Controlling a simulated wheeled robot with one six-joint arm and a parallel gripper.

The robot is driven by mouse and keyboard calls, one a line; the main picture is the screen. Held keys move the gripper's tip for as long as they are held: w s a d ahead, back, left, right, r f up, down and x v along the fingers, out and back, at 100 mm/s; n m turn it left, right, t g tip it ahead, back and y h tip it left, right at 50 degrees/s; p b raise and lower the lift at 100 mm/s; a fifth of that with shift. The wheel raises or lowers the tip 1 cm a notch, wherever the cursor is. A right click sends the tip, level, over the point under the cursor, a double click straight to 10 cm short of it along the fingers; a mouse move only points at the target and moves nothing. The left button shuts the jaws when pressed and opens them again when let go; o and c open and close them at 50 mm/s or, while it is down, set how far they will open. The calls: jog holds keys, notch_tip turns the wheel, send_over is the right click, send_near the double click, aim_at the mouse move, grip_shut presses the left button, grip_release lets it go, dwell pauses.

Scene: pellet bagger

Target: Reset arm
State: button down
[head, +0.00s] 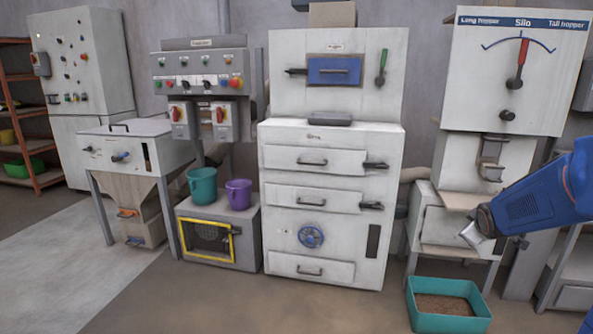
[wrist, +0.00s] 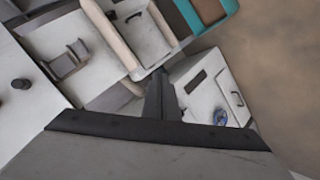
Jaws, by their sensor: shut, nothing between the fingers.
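My blue arm (head: 540,200) reaches in from the right edge of the head view. My gripper (head: 472,236) is at its end, in front of the lower part of the silo machine (head: 512,70). It looks shut and holds nothing. In the wrist view the dark fingers of my gripper (wrist: 163,95) are together, with nothing between them. The view there is tilted, with the white drawer cabinet (wrist: 215,85) beyond the fingers.
A teal bin (head: 448,325) with brown pellets stands on the floor below my gripper. The drawer cabinet (head: 285,225) is left of the silo. Teal (head: 202,186) and purple (head: 238,195) buckets stand on a grey box. Floor at the front left is clear.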

jog(key=s+a+m+g+y, duration=0.1)
jog(key=s+a+m, duration=0.1)
jog(key=s+a, duration=0.6)
jog(key=s+a+f+m+g+y, duration=0.1)
jog(key=s+a, duration=0.7)
jog(key=s, duration=0.8)
jog(key=s+a+m+g+y, duration=0.2)
jog(key=s+a+m+g, duration=0.1)
jog(key=s+a, duration=0.6)
jog(key=s, duration=0.3)
jog(key=shift+f, duration=0.3)
